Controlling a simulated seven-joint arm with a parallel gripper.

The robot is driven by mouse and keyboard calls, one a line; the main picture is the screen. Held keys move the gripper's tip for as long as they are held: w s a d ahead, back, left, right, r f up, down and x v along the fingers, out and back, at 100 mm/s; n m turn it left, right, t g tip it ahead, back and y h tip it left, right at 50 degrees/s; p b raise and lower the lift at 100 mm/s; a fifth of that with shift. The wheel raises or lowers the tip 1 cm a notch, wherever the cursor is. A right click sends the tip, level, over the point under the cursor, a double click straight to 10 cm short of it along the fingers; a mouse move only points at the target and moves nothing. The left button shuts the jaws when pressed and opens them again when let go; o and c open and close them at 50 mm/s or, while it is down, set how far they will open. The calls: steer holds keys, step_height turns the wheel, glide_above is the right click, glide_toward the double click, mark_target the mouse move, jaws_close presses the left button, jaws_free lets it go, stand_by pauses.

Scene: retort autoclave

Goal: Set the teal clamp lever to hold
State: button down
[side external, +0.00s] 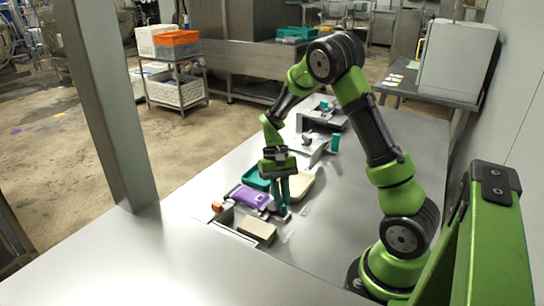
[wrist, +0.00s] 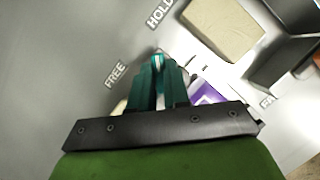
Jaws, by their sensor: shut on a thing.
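My gripper (side external: 279,204) reaches down to the bench beside a purple-topped fixture (side external: 253,197). In the wrist view, the dark teal fingers of my gripper (wrist: 160,78) are shut on the teal clamp lever (wrist: 157,57), whose end shows between the fingertips. The fingers hide most of the lever. The FREE label (wrist: 115,75) is just left of the fingertips. The HOLD label (wrist: 159,13) is farther up the picture, apart from the lever. A purple part (wrist: 205,95) shows right of the fingers, partly hidden by my gripper.
A beige block (side external: 258,230) lies in front of the fixture; it also shows in the wrist view (wrist: 225,27). A teal tray (side external: 256,179) and a beige tray (side external: 301,188) sit behind. Another device with a teal part (side external: 335,143) stands farther back. The front bench is clear.

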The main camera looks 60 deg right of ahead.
steer(key=shift+w+m, duration=0.1)
steer(key=shift+m, duration=0.4)
steer(key=c, duration=1.1)
jaws_free()
steer(key=v, duration=1.7)
steer(key=shift+s+d, duration=0.2)
steer(key=shift+s, duration=0.1)
